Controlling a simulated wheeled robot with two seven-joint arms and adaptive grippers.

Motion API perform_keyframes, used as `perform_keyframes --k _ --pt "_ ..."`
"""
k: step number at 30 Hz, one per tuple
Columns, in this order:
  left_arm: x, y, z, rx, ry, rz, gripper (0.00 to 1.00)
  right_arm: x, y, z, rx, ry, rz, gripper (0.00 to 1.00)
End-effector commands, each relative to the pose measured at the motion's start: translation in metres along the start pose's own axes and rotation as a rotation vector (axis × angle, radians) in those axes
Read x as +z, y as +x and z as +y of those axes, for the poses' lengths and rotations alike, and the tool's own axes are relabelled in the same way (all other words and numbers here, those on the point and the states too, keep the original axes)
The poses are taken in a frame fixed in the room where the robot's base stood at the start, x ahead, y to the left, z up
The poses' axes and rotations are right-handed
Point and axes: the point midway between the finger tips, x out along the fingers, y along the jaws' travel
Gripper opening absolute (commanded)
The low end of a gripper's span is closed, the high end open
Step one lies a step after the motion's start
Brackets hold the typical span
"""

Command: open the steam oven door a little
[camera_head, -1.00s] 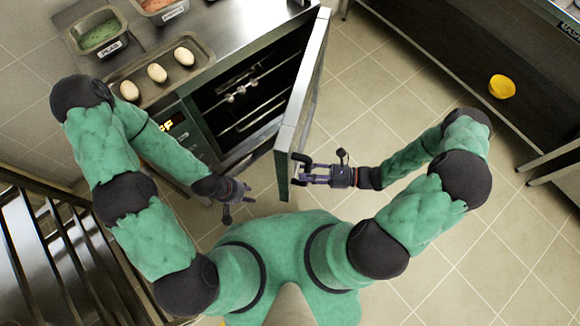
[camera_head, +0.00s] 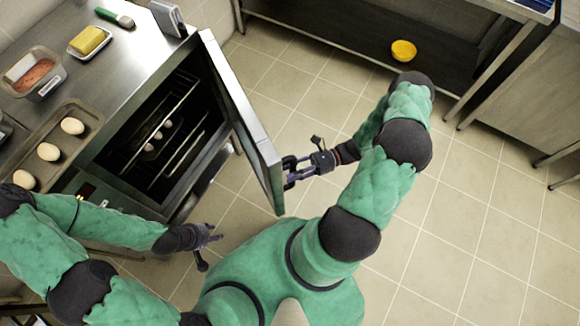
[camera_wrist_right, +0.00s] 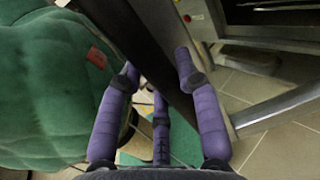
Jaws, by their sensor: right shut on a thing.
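The steam oven (camera_head: 110,172) stands at the left in the head view, its dark cavity and racks showing. Its door (camera_head: 238,120) stands well open, swung out to the right from the far side. My right gripper (camera_head: 286,172) is at the outer face of the door near its free end, shut on the door handle. In the right wrist view, the purple fingers (camera_wrist_right: 158,90) are on either side of a dark bar-like part. My left gripper (camera_head: 212,236) is in front of the oven, apart from the door; its finger opening is unclear.
A tray (camera_head: 62,112) with eggs, a pan of orange food (camera_head: 33,70) and a yellow block on a dish (camera_head: 90,40) are on the oven top. A yellow bowl (camera_head: 403,50) is on the lower shelf at the back. Tiled floor right of the door is clear.

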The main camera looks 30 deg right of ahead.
Motion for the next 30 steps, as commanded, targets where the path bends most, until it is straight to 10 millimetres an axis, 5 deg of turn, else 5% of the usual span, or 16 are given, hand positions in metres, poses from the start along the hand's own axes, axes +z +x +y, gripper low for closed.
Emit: perform_keyframes --k 7,8,10,23,30 --pt "0.0 0.0 0.0 0.0 0.0 0.0 0.38 0.0 0.0 0.001 0.002 0.001 -0.001 0.0" --pt "0.0 0.0 0.0 0.0 0.0 0.0 0.38 0.0 0.0 0.001 0.002 0.001 -0.001 0.39" --pt "0.0 0.0 0.0 0.0 0.0 0.0 0.38 0.0 0.0 0.001 0.002 0.001 -0.001 0.59" --pt "0.0 0.0 0.0 0.0 0.0 0.0 0.38 0.0 -0.005 0.0 -0.001 0.0 0.0 0.59" --pt "0.0 0.0 0.0 0.0 0.0 0.0 0.38 -0.001 -0.044 0.0 -0.003 -0.001 0.002 0.59"
